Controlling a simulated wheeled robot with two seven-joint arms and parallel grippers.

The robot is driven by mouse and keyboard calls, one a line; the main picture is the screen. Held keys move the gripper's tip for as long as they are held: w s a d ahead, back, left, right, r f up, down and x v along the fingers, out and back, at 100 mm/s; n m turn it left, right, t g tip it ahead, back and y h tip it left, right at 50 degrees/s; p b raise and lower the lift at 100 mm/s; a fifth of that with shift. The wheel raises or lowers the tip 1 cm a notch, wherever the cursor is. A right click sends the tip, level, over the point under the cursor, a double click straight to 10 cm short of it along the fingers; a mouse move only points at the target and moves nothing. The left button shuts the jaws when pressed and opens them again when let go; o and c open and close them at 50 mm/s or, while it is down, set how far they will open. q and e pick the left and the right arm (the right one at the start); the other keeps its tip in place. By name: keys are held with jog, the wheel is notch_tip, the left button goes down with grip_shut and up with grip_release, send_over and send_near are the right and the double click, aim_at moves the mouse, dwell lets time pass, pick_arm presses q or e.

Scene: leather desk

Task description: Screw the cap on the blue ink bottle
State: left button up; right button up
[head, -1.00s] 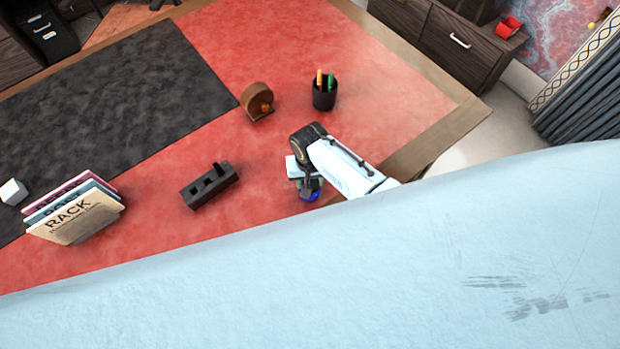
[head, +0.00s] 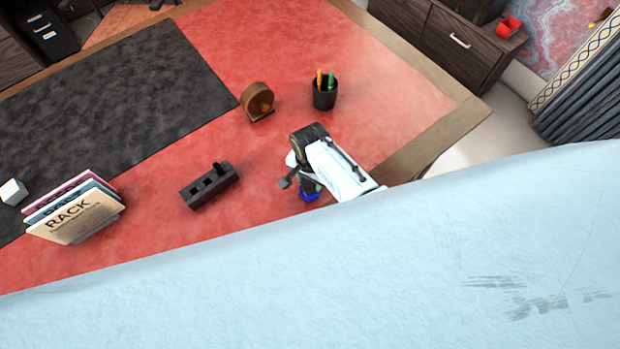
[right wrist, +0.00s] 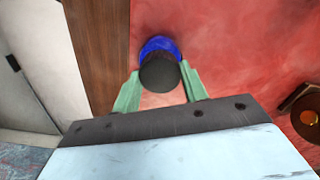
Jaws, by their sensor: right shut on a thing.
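The blue ink bottle (head: 309,195) stands on the red desk surface near the front right, under my right gripper (head: 303,184). In the right wrist view the blue bottle (right wrist: 158,45) shows behind a dark round cap (right wrist: 159,72). The cap lies between the green fingertips of my right gripper (right wrist: 160,85), which is shut on it. The cap hides most of the bottle, and I cannot tell how far it is seated. My left gripper is not in view.
A dark block with slots (head: 209,187) lies left of the bottle. A pen cup (head: 325,97) and a round wooden object (head: 257,103) stand behind. A book rack (head: 75,215) is at left. The red surface between them is clear.

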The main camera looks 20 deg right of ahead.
jog(key=o, duration=1)
jog(key=shift+r, duration=0.1)
